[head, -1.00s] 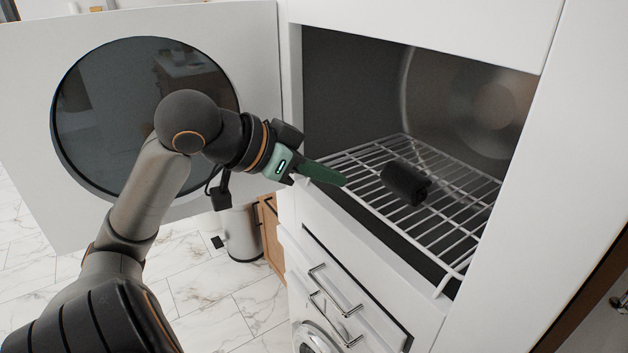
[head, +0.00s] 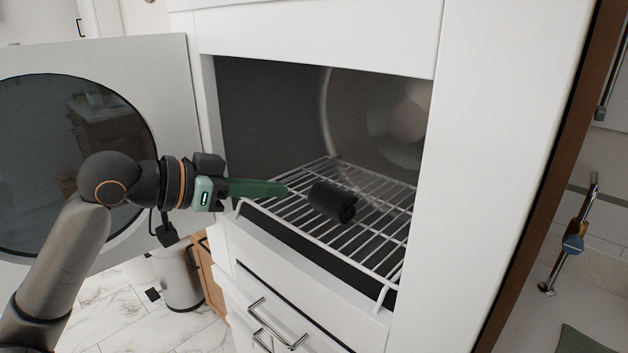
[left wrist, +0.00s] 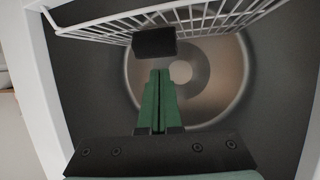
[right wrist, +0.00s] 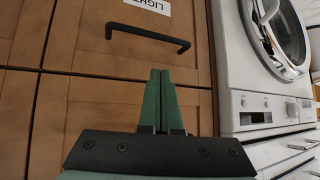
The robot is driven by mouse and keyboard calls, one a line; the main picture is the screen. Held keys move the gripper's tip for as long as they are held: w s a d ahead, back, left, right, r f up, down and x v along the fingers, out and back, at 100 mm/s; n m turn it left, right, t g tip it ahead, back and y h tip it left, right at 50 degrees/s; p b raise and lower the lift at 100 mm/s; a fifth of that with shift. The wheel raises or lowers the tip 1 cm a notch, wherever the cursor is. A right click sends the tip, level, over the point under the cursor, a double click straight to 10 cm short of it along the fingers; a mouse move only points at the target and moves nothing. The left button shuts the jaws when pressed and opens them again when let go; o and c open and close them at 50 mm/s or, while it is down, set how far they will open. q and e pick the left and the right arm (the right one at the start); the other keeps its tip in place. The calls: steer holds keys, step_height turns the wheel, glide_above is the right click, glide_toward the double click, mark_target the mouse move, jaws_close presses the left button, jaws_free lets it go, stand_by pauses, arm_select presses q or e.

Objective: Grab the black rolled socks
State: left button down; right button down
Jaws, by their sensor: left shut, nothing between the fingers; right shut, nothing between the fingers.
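The black rolled socks (head: 332,201) lie on a white wire rack (head: 372,238) inside the open dryer. In the left wrist view the socks (left wrist: 154,42) show as a dark roll just beyond the fingertips, against the rack. My left gripper (head: 286,189) is shut and empty, with its green fingers reaching in over the rack just left of the socks. A small gap seems to separate the tips from the socks. My right gripper (right wrist: 161,72) is shut and empty, in front of wooden cabinet doors, and is outside the head view.
The open round-windowed door (head: 180,120) stands left of the dryer opening. White frame panels (head: 490,150) bound the opening on the right. Drawers with metal handles (head: 280,325) are below. In the right wrist view a white washer (right wrist: 262,70) stands at the right.

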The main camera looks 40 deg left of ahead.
mark_target(330, 187)
arm_select(q)
steer(key=w, duration=0.2)
steer(key=w+d+p, duration=0.1)
steer(key=w, duration=0.1)
steer(key=w+d+p, duration=0.1)
steer(key=shift+w+d+r, duration=0.15)
steer(key=shift+w, duration=0.25)
steer(key=shift+w+d+p, duration=0.2)
steer(key=shift+w+p, duration=0.1)
steer(key=shift+w, duration=0.2)
steer(key=shift+w+d+p, duration=0.15)
steer(key=shift+w+p, duration=0.1)
steer(key=shift+w, duration=0.2)
steer(key=shift+w+d, duration=0.1)
steer(key=shift+w, duration=0.1)
steer(key=shift+s+f, duration=0.1)
steer(key=shift+f, duration=0.9)
steer(key=shift+f, duration=0.1)
